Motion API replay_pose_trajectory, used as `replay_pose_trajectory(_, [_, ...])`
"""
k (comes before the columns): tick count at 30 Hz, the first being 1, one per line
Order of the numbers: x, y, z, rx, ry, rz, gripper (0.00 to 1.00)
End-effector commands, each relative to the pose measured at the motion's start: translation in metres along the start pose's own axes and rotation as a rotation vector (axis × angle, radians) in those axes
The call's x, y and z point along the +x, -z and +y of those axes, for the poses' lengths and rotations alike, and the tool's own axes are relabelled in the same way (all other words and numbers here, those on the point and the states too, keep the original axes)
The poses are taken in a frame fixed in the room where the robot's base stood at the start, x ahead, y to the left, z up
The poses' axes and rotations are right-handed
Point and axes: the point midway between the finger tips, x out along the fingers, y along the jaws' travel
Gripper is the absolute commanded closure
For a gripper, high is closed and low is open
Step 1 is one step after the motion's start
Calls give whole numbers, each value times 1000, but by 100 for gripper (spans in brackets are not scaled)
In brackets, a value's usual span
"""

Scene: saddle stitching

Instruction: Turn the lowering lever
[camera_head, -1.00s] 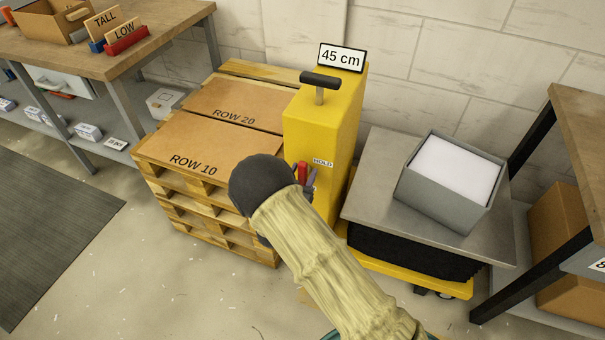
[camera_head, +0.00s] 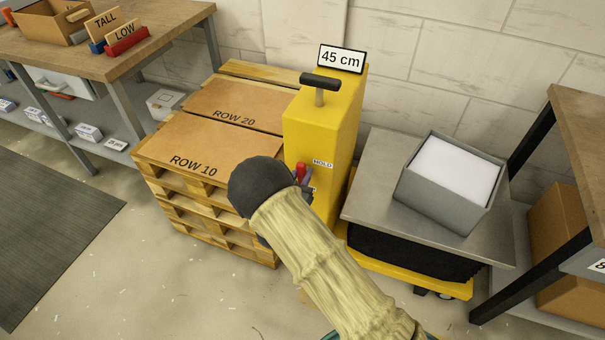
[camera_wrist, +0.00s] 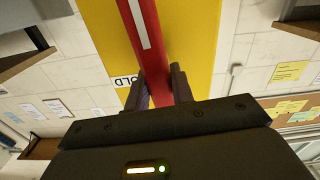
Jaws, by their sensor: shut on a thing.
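The red lowering lever (camera_head: 301,172) is on the front of the yellow lift column (camera_head: 322,128), by the small "HOLD" label (camera_head: 322,163). My gripper (camera_head: 306,187) is at the lever, partly hidden behind my own arm. In the wrist view the red lever (camera_wrist: 150,45), with a white stripe, runs between the two dark fingers of my gripper (camera_wrist: 160,85), which are shut on it. The "HOLD" label also shows left of the lever there (camera_wrist: 125,81). The sign on top of the column reads "45 cm" (camera_head: 341,58).
A lift table (camera_head: 375,190) bearing a grey box of white sheets (camera_head: 450,178) stands right of the column. Workbenches flank both sides.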

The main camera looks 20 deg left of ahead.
Motion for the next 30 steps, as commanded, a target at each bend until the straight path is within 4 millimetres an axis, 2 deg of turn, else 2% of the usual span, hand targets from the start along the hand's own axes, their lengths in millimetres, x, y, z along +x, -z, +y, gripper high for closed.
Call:
replay_pose_trajectory(8, [0,1,-4,-189,1,1,99])
replay_pose_trajectory(30, [-1,-7,-18,-885,3,1,99])
